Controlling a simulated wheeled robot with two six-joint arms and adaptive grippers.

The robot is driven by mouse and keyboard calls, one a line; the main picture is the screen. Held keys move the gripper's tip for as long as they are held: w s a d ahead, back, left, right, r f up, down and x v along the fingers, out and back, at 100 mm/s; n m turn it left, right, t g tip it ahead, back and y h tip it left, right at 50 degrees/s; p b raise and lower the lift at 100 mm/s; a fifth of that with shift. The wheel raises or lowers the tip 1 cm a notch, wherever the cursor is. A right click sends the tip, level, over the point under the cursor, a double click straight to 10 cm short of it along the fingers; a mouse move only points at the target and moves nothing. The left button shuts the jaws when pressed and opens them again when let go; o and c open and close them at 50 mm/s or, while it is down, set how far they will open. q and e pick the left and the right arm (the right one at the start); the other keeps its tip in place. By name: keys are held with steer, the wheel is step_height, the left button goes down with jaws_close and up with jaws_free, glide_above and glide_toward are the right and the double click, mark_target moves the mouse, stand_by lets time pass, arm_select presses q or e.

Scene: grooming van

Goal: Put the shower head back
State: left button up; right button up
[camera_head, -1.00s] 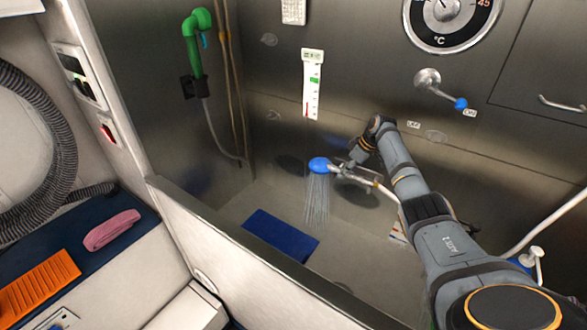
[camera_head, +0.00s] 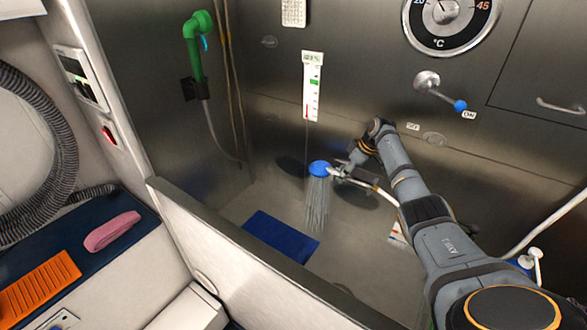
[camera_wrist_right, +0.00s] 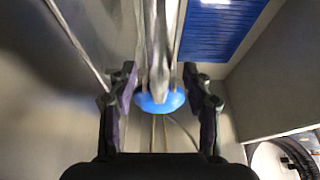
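The blue shower head (camera_head: 320,169) is in mid-air over the wash tub, face down, with water streaming from it. My right gripper (camera_head: 344,171) is shut on its pale handle, and a white hose runs back under my arm. In the right wrist view the blue head (camera_wrist_right: 160,101) and its blurred handle show between the fingers of my right gripper (camera_wrist_right: 161,80). A lever with a blue knob (camera_head: 460,106) on the back wall points to the ON label. My left gripper is not in view.
A green shower head (camera_head: 197,50) hangs in a black holder on the left wall. A blue mat (camera_head: 281,237) lies on the tub floor. The tub's front wall (camera_head: 235,245) runs across the near side. A white hose (camera_head: 550,220) and blue-and-white fitting (camera_head: 535,257) are at right.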

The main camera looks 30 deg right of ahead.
steer(key=v, duration=0.7)
steer(key=shift+s+d+r, duration=0.1)
steer(key=shift+s+r, duration=0.05)
steer(key=shift+r, duration=0.05)
stand_by(0.6)
